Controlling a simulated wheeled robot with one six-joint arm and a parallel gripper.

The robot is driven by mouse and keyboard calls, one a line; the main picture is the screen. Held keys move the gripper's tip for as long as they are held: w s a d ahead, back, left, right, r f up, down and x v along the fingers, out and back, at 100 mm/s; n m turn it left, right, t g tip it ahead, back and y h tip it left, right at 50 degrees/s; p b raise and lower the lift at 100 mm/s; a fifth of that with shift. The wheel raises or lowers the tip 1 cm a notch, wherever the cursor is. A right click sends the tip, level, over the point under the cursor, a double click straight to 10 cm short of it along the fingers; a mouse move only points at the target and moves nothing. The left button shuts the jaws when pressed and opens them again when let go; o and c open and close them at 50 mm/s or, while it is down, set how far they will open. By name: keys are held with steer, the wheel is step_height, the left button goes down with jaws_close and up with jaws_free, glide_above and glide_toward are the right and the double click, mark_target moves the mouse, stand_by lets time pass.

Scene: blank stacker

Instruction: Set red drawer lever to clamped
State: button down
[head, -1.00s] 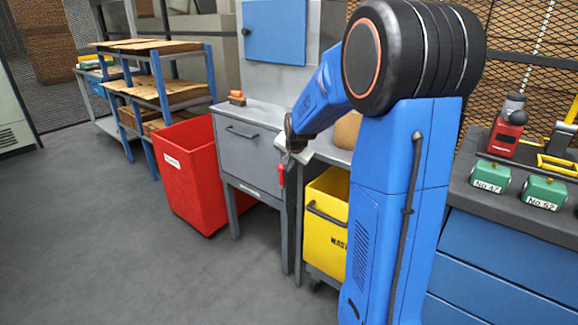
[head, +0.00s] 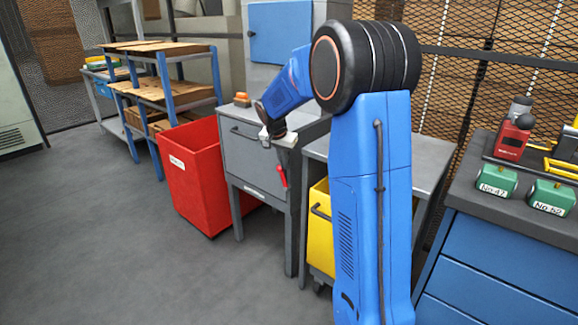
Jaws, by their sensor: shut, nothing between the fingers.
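The red drawer lever (head: 281,175) hangs on the right part of the grey drawer cabinet's front, its red grip pointing down. The grey drawer (head: 250,158) looks closed, with a dark handle (head: 243,134) across its upper front. My gripper (head: 273,143) is beside the top right of the drawer front, just above the lever. It is shut and empty. Its fingertips are small in this view, and I cannot tell whether they touch the lever. The lever's upper end is partly hidden by my gripper.
A red bin (head: 195,180) stands left of the cabinet. A yellow bin (head: 320,230) is to its right, partly behind my arm. An orange object (head: 241,99) lies on the cabinet top. Grey floor (head: 130,250) is clear in front.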

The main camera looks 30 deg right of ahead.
steer(key=w, duration=0.1)
steer(key=w+g, duration=0.1)
steer(key=a+g, duration=0.1)
steer(key=shift+w+f+h, duration=0.3)
steer(key=shift+w+h, duration=0.1)
steer(key=w+g, duration=0.1)
steer(key=w+a+f+n+g, duration=0.1)
steer(key=shift+w+g+h, duration=0.1)
steer(key=shift+g+h, duration=0.2)
steer(key=shift+h, duration=0.1)
steer(key=shift+w+a+f, duration=0.15)
steer(key=shift+w+f, duration=0.15)
steer(key=shift+w, duration=0.25)
